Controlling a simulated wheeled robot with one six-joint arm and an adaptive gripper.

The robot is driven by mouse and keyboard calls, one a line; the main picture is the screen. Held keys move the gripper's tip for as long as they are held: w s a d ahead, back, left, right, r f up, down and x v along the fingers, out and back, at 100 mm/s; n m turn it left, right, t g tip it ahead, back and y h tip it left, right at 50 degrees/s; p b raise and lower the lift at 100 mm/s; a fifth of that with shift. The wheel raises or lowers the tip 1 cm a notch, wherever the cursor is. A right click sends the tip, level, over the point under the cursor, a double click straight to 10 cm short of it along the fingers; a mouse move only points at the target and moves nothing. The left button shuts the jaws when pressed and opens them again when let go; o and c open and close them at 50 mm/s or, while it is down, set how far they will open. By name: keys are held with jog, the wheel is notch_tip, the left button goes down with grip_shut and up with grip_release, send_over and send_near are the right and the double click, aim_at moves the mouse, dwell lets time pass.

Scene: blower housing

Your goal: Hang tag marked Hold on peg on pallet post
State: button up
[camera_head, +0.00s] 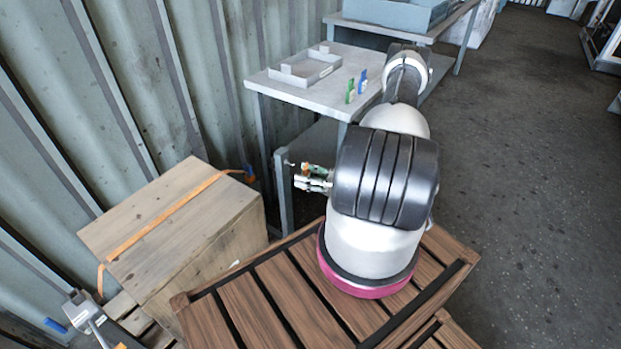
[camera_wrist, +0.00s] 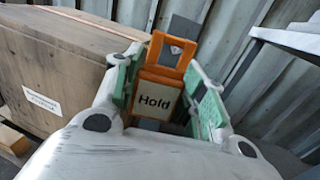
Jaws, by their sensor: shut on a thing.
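The orange tag marked Hold (camera_wrist: 155,101) is between the green-padded fingers of my gripper (camera_wrist: 168,82), its label facing the wrist camera. A slot shows in its upper part. In the head view my gripper (camera_head: 317,179) is beside the grey pallet post (camera_head: 284,192), just to its right; only a small orange bit of the tag shows there. A small peg (camera_head: 291,163) seems to stick out near the top of the post. In the wrist view the grey post (camera_wrist: 190,22) stands behind the tag's top. I cannot tell whether tag and peg touch.
A wooden crate (camera_head: 165,225) with an orange strap stands left of the post. A grey table (camera_head: 325,92) behind holds a tray (camera_head: 305,68), a green tag (camera_head: 350,91) and a blue tag (camera_head: 362,82). A corrugated wall is at left.

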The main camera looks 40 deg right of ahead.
aim_at(284, 171)
jog(key=shift+w+d+f+x, duration=0.1)
jog(key=shift+d+x, duration=0.05)
jog(key=shift+x, duration=0.7)
jog(key=shift+w+d+f+x, duration=0.1)
jog(key=shift+d+x, duration=0.05)
jog(key=shift+x, duration=0.65)
jog(key=shift+w+d+x, duration=0.1)
jog(key=shift+d+x, duration=0.1)
jog(key=shift+x, duration=0.65)
jog(key=shift+w+f, duration=0.15)
jog(key=shift+w, duration=0.1)
jog(key=shift+c, duration=0.2)
jog(key=shift+w+a+f, duration=0.15)
jog(key=shift+a+f, duration=0.1)
jog(key=shift+c, duration=1)
jog(key=shift+o, duration=0.3)
jog(key=shift+a+f, duration=0.1)
jog(key=shift+a, duration=0.1)
jog(key=o, duration=0.9)
jog(key=shift+c, duration=0.2)
jog(key=o, duration=0.5)
jog(key=shift+a, duration=0.1)
jog(key=shift+w, duration=0.1)
